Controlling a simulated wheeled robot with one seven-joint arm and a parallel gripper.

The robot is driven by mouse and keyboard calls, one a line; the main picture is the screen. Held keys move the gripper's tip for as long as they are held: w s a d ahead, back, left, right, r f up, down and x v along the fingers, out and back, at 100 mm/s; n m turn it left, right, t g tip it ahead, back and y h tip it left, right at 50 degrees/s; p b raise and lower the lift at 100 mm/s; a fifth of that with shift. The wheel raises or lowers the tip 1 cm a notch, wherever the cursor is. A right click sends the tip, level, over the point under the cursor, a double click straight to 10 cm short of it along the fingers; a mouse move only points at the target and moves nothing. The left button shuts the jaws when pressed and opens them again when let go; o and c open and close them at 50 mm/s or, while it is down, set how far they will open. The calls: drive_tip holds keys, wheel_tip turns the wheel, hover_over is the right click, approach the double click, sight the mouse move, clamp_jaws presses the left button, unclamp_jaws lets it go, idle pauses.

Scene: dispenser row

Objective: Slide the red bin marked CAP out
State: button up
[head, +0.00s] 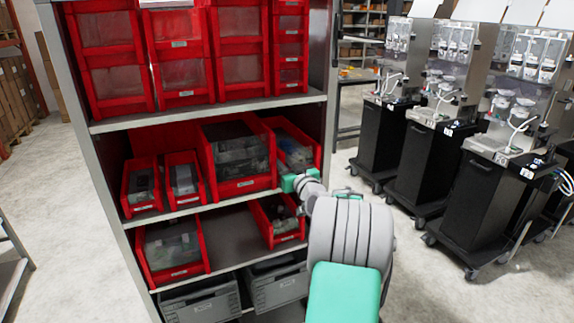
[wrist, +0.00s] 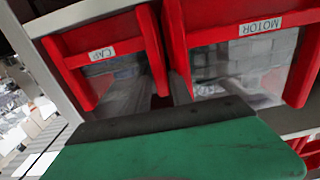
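The red bin marked CAP (wrist: 112,38) is at the upper left of the wrist view, its label upside down there. In the head view, the CAP bin (head: 308,141) appears to be the rightmost one on the middle shelf, with grey contents; its label cannot be read there. My gripper (head: 298,183) is in front of that bin's lower front and hides part of it. In the wrist view, my green gripper with its dark edge (wrist: 165,121) fills the bottom, just in front of the bins. I cannot tell whether it touches the CAP bin or how far its fingers are apart.
A larger red bin marked MOTOR (wrist: 250,35) stands close beside it, also in the head view (head: 246,186). Two small red bins (head: 182,181) stand further left. A red bin (head: 288,237) sits on the shelf below. Black-based carts (head: 396,140) stand at right.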

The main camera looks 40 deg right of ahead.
clamp_jaws()
idle(1.4)
